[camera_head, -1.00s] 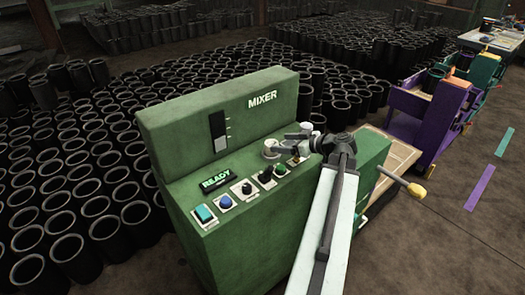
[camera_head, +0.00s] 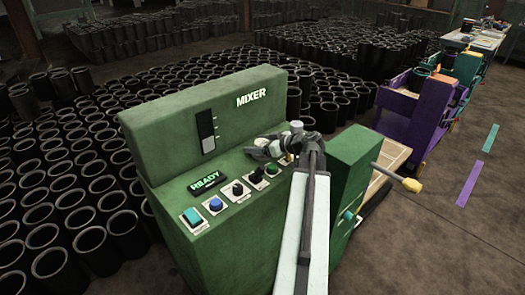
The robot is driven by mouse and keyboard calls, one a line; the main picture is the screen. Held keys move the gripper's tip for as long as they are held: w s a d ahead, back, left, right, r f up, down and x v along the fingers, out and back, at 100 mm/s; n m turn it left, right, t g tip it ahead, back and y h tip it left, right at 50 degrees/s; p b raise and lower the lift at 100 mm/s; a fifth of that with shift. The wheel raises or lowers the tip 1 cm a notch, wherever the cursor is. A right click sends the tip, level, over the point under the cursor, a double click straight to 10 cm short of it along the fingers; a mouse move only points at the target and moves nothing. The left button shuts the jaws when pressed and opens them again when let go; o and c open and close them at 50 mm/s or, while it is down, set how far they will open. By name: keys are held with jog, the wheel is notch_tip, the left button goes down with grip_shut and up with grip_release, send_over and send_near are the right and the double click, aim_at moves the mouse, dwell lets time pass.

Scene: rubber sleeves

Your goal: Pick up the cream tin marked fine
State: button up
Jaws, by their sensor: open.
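I cannot make out a cream tin marked fine anywhere in view. My gripper (camera_head: 257,147) is open above the right part of the control panel of the green mixer (camera_head: 203,108). I see nothing clearly held between its jaws, though they are small and partly mixed with the panel behind. My arm reaches up from the bottom and hides part of the mixer's right side.
The panel has a lit READY display (camera_head: 205,180), a teal switch (camera_head: 191,216), a blue button (camera_head: 215,204) and several knobs. Black sleeves (camera_head: 60,200) crowd the left and back. A purple cart (camera_head: 408,108) and a cluttered table (camera_head: 478,38) stand right.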

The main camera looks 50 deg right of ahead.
jog(key=shift+w+f, duration=0.25)
jog(key=shift+w, duration=0.2)
jog(key=shift+s+r, duration=0.1)
grip_shut()
